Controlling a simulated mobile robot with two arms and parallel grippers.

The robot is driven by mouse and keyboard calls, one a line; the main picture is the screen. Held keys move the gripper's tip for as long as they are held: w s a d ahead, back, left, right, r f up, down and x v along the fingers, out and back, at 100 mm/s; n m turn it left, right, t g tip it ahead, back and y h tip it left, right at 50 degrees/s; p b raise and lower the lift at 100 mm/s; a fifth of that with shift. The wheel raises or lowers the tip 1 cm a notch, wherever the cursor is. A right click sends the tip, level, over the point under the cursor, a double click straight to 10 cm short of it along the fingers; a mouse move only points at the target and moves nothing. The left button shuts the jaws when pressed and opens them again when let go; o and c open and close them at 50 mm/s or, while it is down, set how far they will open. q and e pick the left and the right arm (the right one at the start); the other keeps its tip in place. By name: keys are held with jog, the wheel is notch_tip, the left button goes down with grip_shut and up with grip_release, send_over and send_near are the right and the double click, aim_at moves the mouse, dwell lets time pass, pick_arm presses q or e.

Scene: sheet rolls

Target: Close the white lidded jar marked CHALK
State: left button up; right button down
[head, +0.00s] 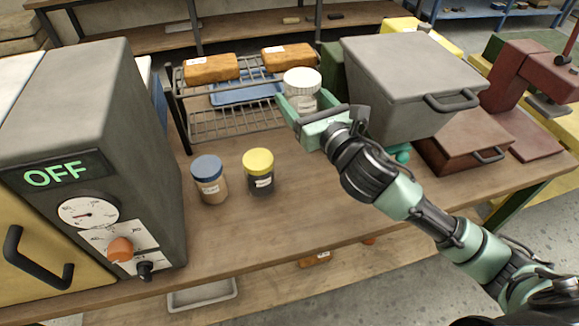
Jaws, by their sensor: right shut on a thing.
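The white-lidded jar (302,81) is in the head view at the right end of the wire rack. My right gripper (304,99) is shut on its body, with a green finger at each side. The jar looks raised above the table. Its ribbed white lid sits on top; whether it is tight I cannot tell. Its lower part and any label are hidden or too small to read. My left gripper is not in view.
A blue-lidded jar (208,181) and a yellow-lidded jar (258,171) stand on the bench (240,235). The wire rack (228,128) holds orange-brown blocks (211,68). A grey box (410,75) stands right, a grey oven (85,110) left. The front middle bench is clear.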

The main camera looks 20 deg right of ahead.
jog(key=shift+w+d+r, duration=0.15)
jog(key=shift+d+r, duration=0.05)
jog(key=shift+r, duration=0.05)
jog(key=shift+s+d, duration=0.2)
jog(key=shift+d, duration=0.15)
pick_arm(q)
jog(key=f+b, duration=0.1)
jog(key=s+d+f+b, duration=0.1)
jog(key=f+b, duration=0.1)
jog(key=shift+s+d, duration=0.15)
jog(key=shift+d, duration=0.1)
pick_arm(e)
notch_tip(320, 180, down, 16)
jog(key=shift+a+r, duration=0.15)
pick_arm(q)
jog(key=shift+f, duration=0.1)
pick_arm(e)
jog(key=shift+w, duration=0.1)
pick_arm(q)
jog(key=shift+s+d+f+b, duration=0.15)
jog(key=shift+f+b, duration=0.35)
jog(key=shift+b, duration=0.15)
pick_arm(e)
jog(key=shift+f, duration=2.15)
